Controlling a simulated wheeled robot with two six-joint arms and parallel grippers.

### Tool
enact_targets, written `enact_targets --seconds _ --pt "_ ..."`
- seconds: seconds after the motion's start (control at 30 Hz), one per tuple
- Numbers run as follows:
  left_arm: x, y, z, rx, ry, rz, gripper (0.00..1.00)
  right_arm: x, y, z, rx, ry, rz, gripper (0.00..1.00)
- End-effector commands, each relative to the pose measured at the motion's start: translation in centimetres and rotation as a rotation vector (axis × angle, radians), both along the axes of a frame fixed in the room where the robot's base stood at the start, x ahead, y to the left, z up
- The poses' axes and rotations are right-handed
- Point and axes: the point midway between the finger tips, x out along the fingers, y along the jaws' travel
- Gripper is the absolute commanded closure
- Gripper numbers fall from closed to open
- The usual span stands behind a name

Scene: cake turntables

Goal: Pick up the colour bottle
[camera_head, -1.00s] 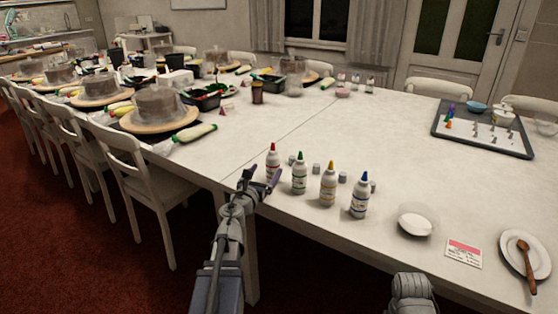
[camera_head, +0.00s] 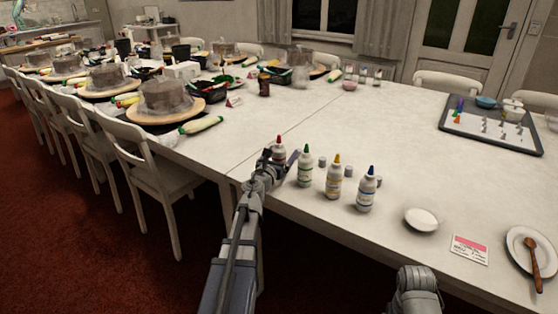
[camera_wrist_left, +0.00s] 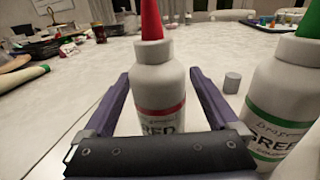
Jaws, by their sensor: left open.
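Several white colour bottles stand upright in a row near the table's front edge. The red-tipped bottle (camera_head: 279,150) is leftmost, then the green-tipped (camera_head: 305,167), yellow-tipped (camera_head: 334,177) and blue-tipped (camera_head: 367,189) bottles. My left gripper (camera_head: 280,158) is open at the red-tipped bottle. In the left wrist view, the red-tipped bottle (camera_wrist_left: 159,85) stands between the two purple fingers, with its red label band showing and its base hidden by the gripper. The green-tipped bottle (camera_wrist_left: 283,100) is just right of the fingers there. My right arm shows at the bottom, but its fingers do not.
Small grey caps (camera_head: 348,171) stand behind the bottles. A white bowl (camera_head: 421,219), a card (camera_head: 470,249) and a plate (camera_head: 515,240) with a wooden spoon lie to the right. A dark tray (camera_head: 452,132) is further back.

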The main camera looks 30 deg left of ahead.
Motion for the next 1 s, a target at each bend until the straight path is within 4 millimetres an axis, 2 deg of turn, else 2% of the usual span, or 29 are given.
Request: enact_targets --seconds 0.07,0.27,0.8,1.0 --pt "0.95 0.18 -0.01 0.0 0.0 -0.001 0.06 0.0 0.0 -0.01 0.0 0.0 0.0 0.11" --pt "0.86 0.14 -0.01 0.0 0.0 0.0 0.06 0.0 0.0 -0.01 0.0 0.0 0.0 0.11" --pt "0.85 0.16 -0.01 0.0 0.0 0.0 0.65 0.0 0.0 -0.01 0.0 0.0 0.0 0.11" --pt "0.83 0.17 0.01 0.0 0.0 0.0 0.66 0.0 0.0 0.01 0.0 0.0 0.0 0.11"
